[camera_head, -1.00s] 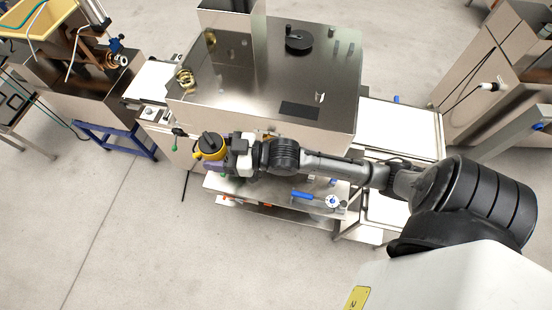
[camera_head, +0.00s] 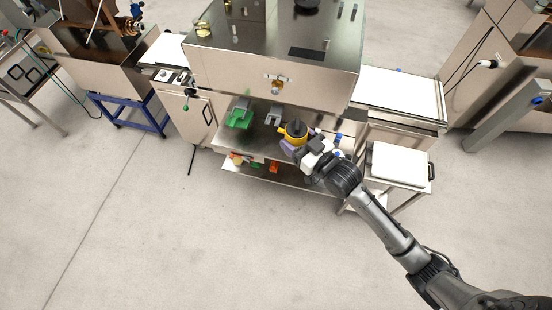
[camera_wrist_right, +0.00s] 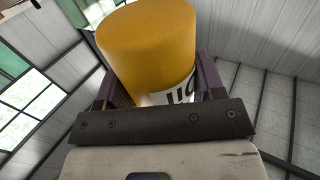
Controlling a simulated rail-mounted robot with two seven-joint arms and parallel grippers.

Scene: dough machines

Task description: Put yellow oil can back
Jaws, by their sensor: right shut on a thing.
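The yellow oil can (camera_head: 294,132) has a dark top and is held by my right gripper (camera_head: 302,141) over the shelf of the steel machine. In the right wrist view, the yellow can (camera_wrist_right: 150,45) with a white label and dark lettering fills the space between the two purple finger pads. The shelf (camera_head: 262,142) lies below the can. I cannot tell whether the can touches the shelf. My left gripper is not in view.
A green holder (camera_head: 239,116) and a grey holder (camera_head: 274,115) are at the shelf's left and middle. Orange items (camera_head: 274,167) are on the lower shelf. A white board (camera_head: 399,164) lies on a stand to the right. The floor in front is clear.

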